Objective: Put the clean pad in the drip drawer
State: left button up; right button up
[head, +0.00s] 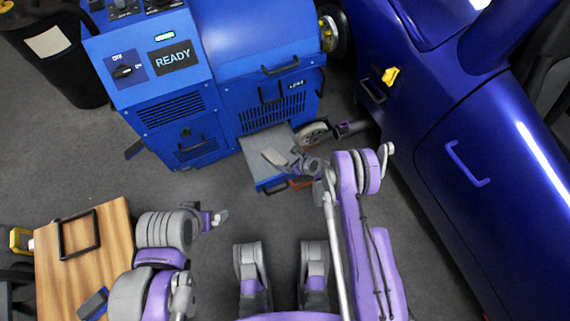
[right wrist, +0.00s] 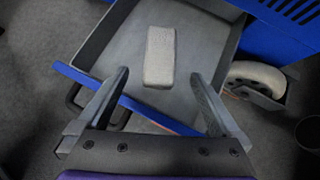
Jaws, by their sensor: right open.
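The drip drawer (head: 258,150) is pulled out from the foot of the blue dynamometer in the head view. In the right wrist view its grey floor and blue front edge (right wrist: 135,104) fill the middle. A pale, oblong pad (right wrist: 160,57) lies flat on the drawer floor, clear of the walls. My right gripper (head: 284,160) is over the drawer; in the wrist view its open fingers (right wrist: 159,77) are apart and empty, on the front side of the pad. My left gripper (head: 219,217) is small beside the wooden table, and its jaws are unclear.
The blue dynamometer (head: 225,65) stands behind the drawer, with a READY display. A pale caster wheel (right wrist: 257,76) is just right of the drawer. A blue car (head: 450,130) closes off the right. A wooden table (head: 115,240) with a black frame (head: 79,234) is at lower left.

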jog(key=s+d+r+n+g+h, duration=0.1)
jog(key=s+d+r+n, duration=0.35)
jog(key=r, duration=0.95)
jog(key=s+d+r+n+h, duration=0.1)
jog(key=r+n+h, duration=0.1)
jog(key=r+n, duration=0.9)
jog(key=s+d+r+n+h, duration=0.1)
jog(key=s+d+r+n, duration=0.3)
jog(key=s+r, duration=0.75)
jog(key=s+d+r+n+h, duration=0.1)
jog(key=s+d+n, duration=0.1)
jog(key=s+n, duration=0.2)
jog(key=s+d+r+n+g+h, duration=0.1)
jog(key=s+n, duration=0.3)
jog(key=s, duration=0.7)
jog(key=shift+s+d+r, duration=0.25)
jog(key=shift+d+r, duration=0.05)
jog(key=shift+d, duration=0.05)
